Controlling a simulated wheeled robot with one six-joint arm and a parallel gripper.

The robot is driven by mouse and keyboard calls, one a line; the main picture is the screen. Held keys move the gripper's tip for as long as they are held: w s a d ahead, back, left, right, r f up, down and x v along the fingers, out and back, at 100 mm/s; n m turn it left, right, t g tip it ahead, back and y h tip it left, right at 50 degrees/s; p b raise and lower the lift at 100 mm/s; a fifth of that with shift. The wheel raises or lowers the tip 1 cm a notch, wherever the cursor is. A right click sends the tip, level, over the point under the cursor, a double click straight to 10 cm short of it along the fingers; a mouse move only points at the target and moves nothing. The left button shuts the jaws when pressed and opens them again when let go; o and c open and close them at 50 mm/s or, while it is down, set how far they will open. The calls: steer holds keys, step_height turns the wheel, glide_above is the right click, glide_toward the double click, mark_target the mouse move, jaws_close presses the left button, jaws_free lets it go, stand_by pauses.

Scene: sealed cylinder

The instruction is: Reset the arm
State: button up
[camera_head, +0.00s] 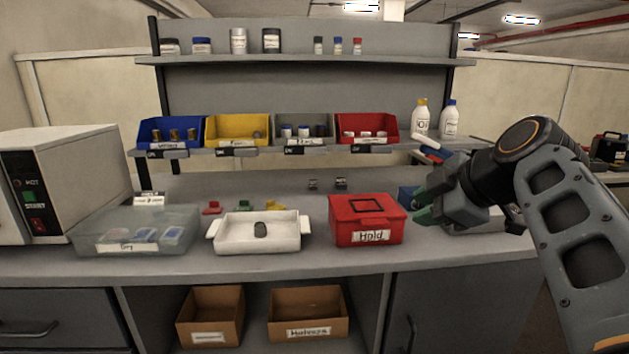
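My gripper (422,204) is at the right of the view, above the bench and just right of the red box labelled "Hold" (367,222). Its two green-tipped fingers point left and stand apart, with nothing seen between them. My arm comes in from the lower right and bends at a dark joint above the bench. The gripper body partly hides a blue object (408,197) behind it. The red box is shut, with a dark square outline on its lid.
A clear bin (190,217) and a white machine (85,165) are farther left. Coloured bins and two white bottles (449,120) line the lower shelf. The bench front edge is clear.

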steer(key=s+a+m+g+h+p, duration=0.3)
steer(key=s+m+p, duration=0.7)
steer(key=m+p, duration=0.6)
steer(key=g+h+p, duration=0.1)
steer(key=p, duration=0.8)
steer(key=shift+s+a+g+h, duration=0.3)
steer(key=shift+a+g+h, duration=0.1)
